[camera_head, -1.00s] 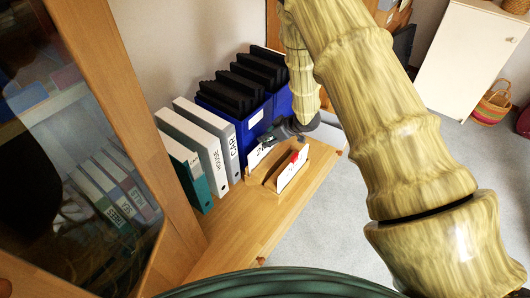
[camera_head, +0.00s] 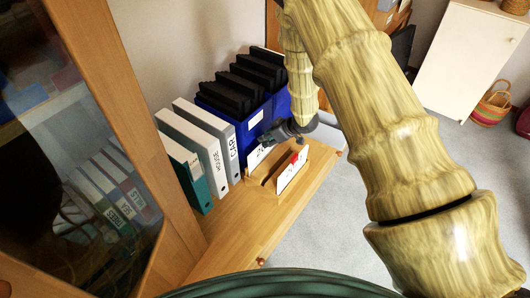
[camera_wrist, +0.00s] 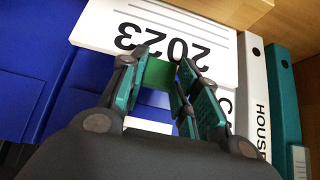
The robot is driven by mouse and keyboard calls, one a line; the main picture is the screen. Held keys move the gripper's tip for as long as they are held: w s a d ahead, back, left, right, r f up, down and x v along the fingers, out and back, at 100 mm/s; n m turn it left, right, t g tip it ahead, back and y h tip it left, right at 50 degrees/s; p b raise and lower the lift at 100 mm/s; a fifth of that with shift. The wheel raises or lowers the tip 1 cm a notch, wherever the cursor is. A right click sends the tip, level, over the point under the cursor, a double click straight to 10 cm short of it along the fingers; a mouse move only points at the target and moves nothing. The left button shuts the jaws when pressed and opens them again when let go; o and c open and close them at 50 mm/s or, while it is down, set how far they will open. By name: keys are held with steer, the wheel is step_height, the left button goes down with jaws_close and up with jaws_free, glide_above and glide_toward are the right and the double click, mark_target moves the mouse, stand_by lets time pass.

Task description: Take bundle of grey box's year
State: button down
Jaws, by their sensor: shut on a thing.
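My gripper (camera_head: 284,133) reaches down to the wooden holder (camera_head: 254,195) on the desk. In the wrist view my gripper (camera_wrist: 160,80) is shut on a green tab (camera_wrist: 158,73) at the edge of a white bundle (camera_wrist: 130,25). The bundle is printed "2023", upside down in that view. In the head view the bundle (camera_head: 256,157) shows partly, at the back of the holder. A second white bundle (camera_head: 291,173) with a red tab (camera_head: 294,158) stands in front of it. Whether the held bundle is clear of the holder floor cannot be told.
Behind the holder stand a teal binder (camera_head: 190,180), pale grey binders marked HOUSE (camera_head: 208,150) and CAR (camera_head: 225,140), and blue boxes (camera_head: 252,128) with black files. A glass-door cabinet (camera_head: 90,170) is at left. The desk front (camera_head: 235,235) is clear.

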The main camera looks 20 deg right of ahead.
steer(key=shift+r+p, duration=1.6)
steer(key=shift+p, duration=0.1)
